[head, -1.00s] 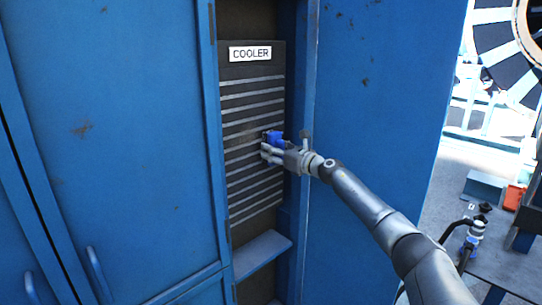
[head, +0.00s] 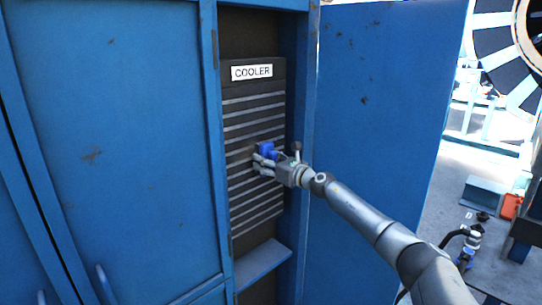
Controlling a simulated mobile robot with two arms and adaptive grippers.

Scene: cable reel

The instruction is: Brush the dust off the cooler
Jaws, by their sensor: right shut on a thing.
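The cooler (head: 252,113) is a dark panel with several light horizontal fins and a white label reading COOLER, inside the open blue cabinet. My right gripper (head: 264,163) is in front of its middle fins, shut on a small blue object, seemingly the brush (head: 267,149). The brush is at or very near the fins; I cannot tell whether it touches. Its bristles are hidden or too small to see. A faint brownish patch shows on the fins just left of the gripper.
A blue shelf (head: 262,264) juts out below the cooler. The open blue door (head: 385,110) stands to the right, behind my right arm. A closed blue door (head: 110,150) is on the left. A large reel (head: 505,60) and an orange-red box (head: 511,206) are at far right.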

